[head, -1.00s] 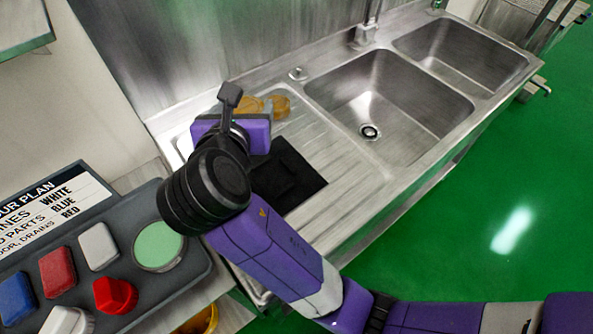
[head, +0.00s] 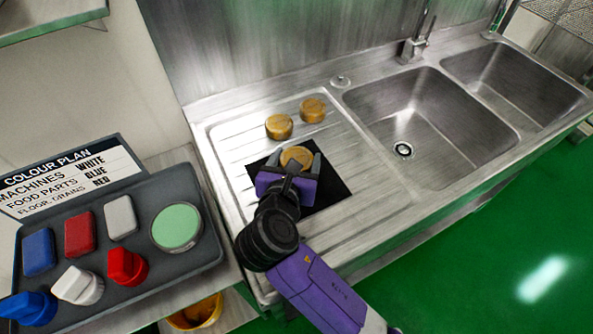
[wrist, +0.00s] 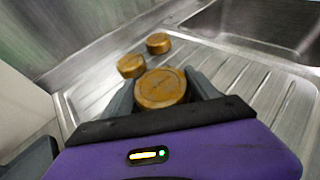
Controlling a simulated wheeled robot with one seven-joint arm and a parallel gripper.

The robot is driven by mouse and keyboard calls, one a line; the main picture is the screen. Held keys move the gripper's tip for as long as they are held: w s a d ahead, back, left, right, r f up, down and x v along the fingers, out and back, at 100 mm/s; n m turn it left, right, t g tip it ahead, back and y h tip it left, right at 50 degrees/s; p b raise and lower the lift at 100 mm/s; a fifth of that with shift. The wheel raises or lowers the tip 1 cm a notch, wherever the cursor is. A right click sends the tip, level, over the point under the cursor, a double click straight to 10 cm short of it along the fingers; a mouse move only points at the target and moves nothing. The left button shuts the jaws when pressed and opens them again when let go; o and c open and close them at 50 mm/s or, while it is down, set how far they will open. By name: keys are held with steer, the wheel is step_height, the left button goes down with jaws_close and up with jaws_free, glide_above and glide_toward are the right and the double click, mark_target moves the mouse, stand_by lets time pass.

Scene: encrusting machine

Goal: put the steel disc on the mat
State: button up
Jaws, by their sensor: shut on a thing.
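A round golden-brown, metallic-looking disc (head: 296,156) is between the fingers of my gripper (head: 295,163), which is shut on it. In the wrist view the same disc (wrist: 160,88) sits between the two grey fingers. The black square mat (head: 333,187) lies on the ribbed drainboard, and the held disc is over its upper part. I cannot tell whether the disc touches the mat. Two similar golden-brown discs, one left (head: 279,126) and one right (head: 312,110), lie on the drainboard behind the mat. None looks plainly silver.
Two sink basins (head: 430,125) are to the right, with a tap (head: 414,47) behind. A dark tray (head: 140,281) with coloured brushes or blocks and a green-topped round item (head: 177,227) stands at the left. The drainboard (head: 375,180) right of the mat is clear.

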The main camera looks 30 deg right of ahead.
steer(key=shift+f, duration=2.3)
steer(key=shift+f, duration=0.25)
steer(key=shift+s+f, duration=0.1)
steer(key=shift+f, duration=0.35)
steer(key=o, duration=1.7)
steer(key=shift+f, duration=0.15)
steer(key=shift+o, duration=0.7)
steer(key=shift+s+d+f, duration=0.15)
steer(key=shift+r, duration=0.4)
steer(key=v, duration=0.8)
steer(key=r+v, duration=0.1)
steer(key=v, duration=0.3)
steer(key=shift+r, duration=0.15)
